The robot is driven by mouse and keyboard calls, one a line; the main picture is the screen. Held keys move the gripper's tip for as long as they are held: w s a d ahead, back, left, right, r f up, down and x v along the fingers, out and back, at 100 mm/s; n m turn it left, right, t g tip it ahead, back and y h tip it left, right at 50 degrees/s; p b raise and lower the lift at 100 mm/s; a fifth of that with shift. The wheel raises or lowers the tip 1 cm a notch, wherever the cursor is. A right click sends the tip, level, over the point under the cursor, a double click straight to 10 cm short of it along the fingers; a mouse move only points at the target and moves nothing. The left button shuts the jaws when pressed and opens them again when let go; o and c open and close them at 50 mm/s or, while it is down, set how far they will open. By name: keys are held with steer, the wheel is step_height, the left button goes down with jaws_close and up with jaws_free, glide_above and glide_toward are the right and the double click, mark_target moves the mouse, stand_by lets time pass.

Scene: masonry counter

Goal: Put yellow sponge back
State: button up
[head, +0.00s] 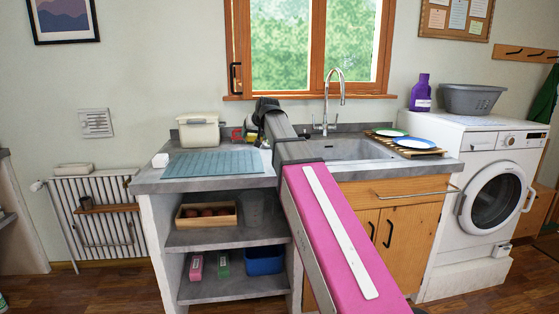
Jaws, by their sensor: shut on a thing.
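My gripper (254,127) is at the back of the counter, left of the sink, pointing down and mostly hidden by my own wrist and arm. A small yellow patch, the yellow sponge (251,137), shows just under it. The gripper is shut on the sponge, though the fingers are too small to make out. A small red thing (237,135) stands just left of the sponge; its shape is unclear. I cannot tell whether the sponge touches the counter (225,183).
A lidded cream container (198,133), a blue-grey mat (213,164) and a white block (160,160) are on the left counter. The sink (350,150) with its tall faucet (326,110) is right of my arm. Plates (415,143) lie on a slatted rack further right.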

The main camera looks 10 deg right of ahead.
steer(key=shift+s+d+f+h, duration=0.1)
steer(key=shift+s+d+h, duration=0.1)
steer(key=shift+d+h, duration=0.5)
steer(key=shift+s+d+r+m+h, duration=0.1)
steer(key=shift+d+r+m+h, duration=0.1)
steer(key=shift+d+m+h, duration=0.25)
steer(key=shift+s+d+r+m+h, duration=0.15)
steer(key=shift+d+m+h, duration=0.15)
steer(key=shift+h, duration=0.25)
steer(key=w+d+f, duration=0.2)
steer(key=d, duration=0.1)
steer(key=w+d+f, duration=0.2)
steer(key=w+d, duration=0.1)
steer(key=w+d+f, duration=0.2)
steer(key=d+f, duration=0.1)
steer(key=shift+w+d, duration=0.15)
steer(key=shift+w, duration=0.15)
steer(key=shift+f, duration=1.95)
steer(key=shift+f, duration=0.15)
steer(key=o, duration=0.9)
steer(key=shift+o, duration=0.2)
